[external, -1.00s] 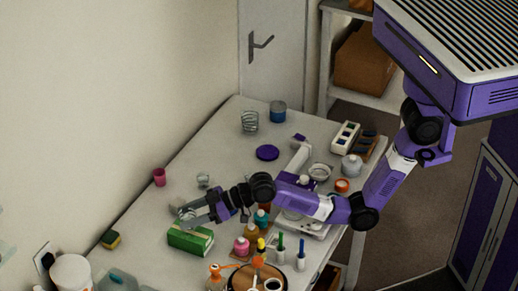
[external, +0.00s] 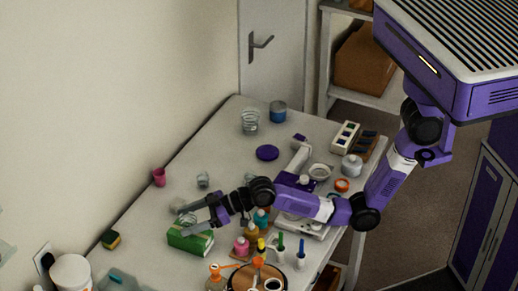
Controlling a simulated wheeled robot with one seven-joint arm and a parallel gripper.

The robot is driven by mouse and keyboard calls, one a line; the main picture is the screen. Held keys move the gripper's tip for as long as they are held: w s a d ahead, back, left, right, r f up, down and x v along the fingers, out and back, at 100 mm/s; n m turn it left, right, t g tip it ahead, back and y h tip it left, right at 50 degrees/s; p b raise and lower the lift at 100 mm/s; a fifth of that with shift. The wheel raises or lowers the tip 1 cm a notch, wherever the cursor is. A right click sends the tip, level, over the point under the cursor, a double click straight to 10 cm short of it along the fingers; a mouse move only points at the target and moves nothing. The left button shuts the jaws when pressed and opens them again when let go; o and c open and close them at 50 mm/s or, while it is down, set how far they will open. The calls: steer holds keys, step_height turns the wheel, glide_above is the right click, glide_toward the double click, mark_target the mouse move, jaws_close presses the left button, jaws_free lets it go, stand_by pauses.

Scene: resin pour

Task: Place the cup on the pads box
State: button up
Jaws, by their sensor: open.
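The pads box appears to be the green box (external: 190,240), lying on the table at the lower left of the external view. My gripper (external: 191,217) is open just above the far side of this box, its two fingers pointing left. A small, pale, see-through cup (external: 186,218) shows between and behind the fingers at the box's far top edge. I cannot tell whether it rests on the box or stands behind it, as the fingers partly cover it. Another small clear cup (external: 203,180) and a pink cup (external: 159,177) stand farther back on the table.
Several small bottles, including a pink one (external: 242,247), stand close to the right of the box. A round wooden tray (external: 238,284) is in front. The table's back left is mostly clear.

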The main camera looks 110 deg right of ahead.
steer(key=v, duration=1.2)
steer(key=shift+b, duration=0.4)
steer(key=shift+r, duration=0.15)
